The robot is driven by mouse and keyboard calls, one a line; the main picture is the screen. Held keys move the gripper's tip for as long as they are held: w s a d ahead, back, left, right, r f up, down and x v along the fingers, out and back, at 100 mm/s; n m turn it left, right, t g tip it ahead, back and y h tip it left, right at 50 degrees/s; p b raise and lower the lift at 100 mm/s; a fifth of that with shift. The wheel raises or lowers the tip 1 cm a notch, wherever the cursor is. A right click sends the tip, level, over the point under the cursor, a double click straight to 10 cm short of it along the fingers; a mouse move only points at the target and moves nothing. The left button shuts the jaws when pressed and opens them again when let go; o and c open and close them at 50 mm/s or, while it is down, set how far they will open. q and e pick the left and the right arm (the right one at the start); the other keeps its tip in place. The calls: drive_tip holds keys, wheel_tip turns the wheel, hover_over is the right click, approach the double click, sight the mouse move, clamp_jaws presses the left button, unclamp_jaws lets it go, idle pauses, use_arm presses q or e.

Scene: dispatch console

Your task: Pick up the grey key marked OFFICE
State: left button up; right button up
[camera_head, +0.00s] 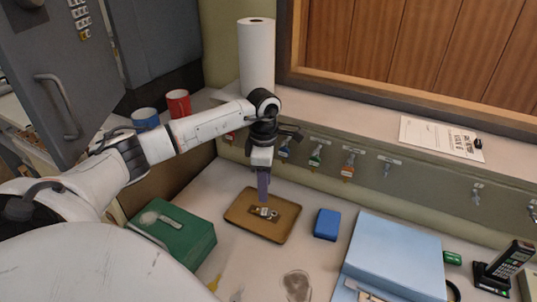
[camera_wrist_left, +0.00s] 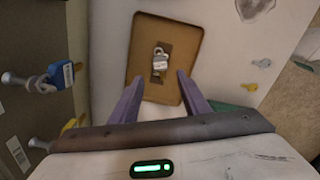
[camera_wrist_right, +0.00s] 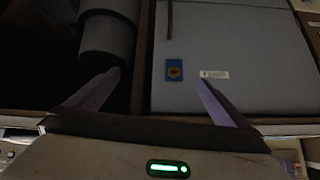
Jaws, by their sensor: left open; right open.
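A grey key (camera_head: 264,212) with a pale tag lies in a shallow brown tray (camera_head: 283,228) on the desk. It also shows in the left wrist view (camera_wrist_left: 158,57), over a darker patch of the tray (camera_wrist_left: 180,25); the writing on its tag is too small to read. My left gripper (camera_head: 263,188) points down above the tray, and its fingers (camera_wrist_left: 160,79) are apart with nothing between them. The key lies beyond the fingertips in the left wrist view. My right gripper (camera_wrist_right: 158,78) is open and empty, away from the tray and outside the head view.
A green box (camera_head: 175,232) stands left of the tray, a blue box (camera_head: 327,224) right of it. A light blue binder (camera_head: 395,255) and a phone (camera_head: 505,268) are farther right. A paper roll (camera_head: 256,55) stands above.

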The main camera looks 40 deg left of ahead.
sight(265, 211)
use_arm(q)
wheel_tip(265, 211, down, 8)
drive_tip(key=b, duration=0.5)
drive_tip(key=shift+b, duration=0.4)
drive_tip(key=shift+f, duration=0.45)
drive_tip(key=c, duration=0.9)
drive_tip(key=shift+r, duration=0.1)
drive_tip(key=shift+r, duration=0.2)
drive_tip(key=shift+r+p, duration=1.55)
drive_tip(key=shift+r, duration=0.7)
